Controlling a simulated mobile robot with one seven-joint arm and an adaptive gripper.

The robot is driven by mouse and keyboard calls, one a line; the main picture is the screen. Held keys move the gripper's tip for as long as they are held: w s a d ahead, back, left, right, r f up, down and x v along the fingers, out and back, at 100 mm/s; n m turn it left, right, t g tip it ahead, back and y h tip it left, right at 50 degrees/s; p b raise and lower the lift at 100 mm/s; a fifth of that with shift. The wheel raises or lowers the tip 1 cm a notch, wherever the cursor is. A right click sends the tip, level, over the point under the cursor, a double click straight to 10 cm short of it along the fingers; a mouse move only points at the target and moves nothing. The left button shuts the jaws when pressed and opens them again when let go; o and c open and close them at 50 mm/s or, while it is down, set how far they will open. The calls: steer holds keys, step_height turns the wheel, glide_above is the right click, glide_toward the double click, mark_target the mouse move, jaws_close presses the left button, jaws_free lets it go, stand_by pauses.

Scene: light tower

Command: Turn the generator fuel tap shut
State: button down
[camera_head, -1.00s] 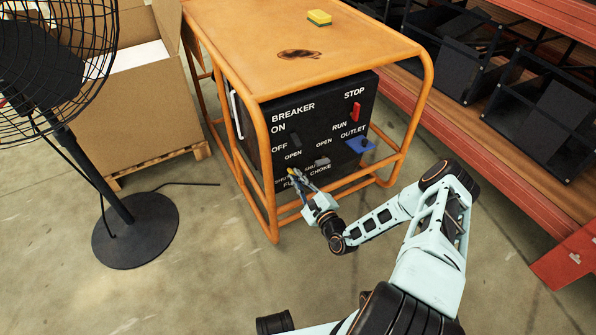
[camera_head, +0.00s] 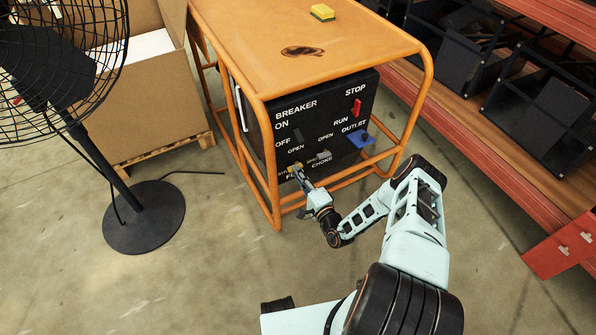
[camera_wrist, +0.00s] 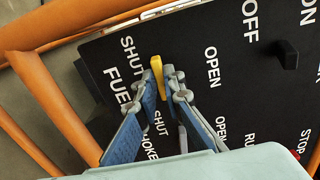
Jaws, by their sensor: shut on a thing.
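The fuel tap is a small yellow lever (camera_wrist: 157,76) on the generator's black panel (camera_wrist: 255,95), between the words SHUT and OPEN and above FUEL. In the wrist view it lies nearly parallel to the lines of lettering. My gripper (camera_wrist: 160,82) is shut on the lever, one blue-grey finger on each side. In the head view my gripper (camera_head: 299,172) is at the panel's lower left, and only a bit of yellow shows at its tips. The tap's base is mostly hidden by the fingers.
An orange tube frame (camera_head: 262,150) surrounds the panel, with a low bar near my gripper. The choke lever (camera_head: 323,155), breaker switch (camera_head: 298,135), red run switch (camera_head: 356,107) and blue outlet (camera_head: 360,140) are nearby. A fan (camera_head: 145,215) stands left, red shelving (camera_head: 520,175) right.

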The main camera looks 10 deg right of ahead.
steer(key=shift+w+d+n, duration=0.1)
steer(key=shift+n, duration=0.2)
steer(key=c, duration=2)
jaws_free()
steer(key=shift+c, duration=0.2)
step_height(320, 180, up, 10)
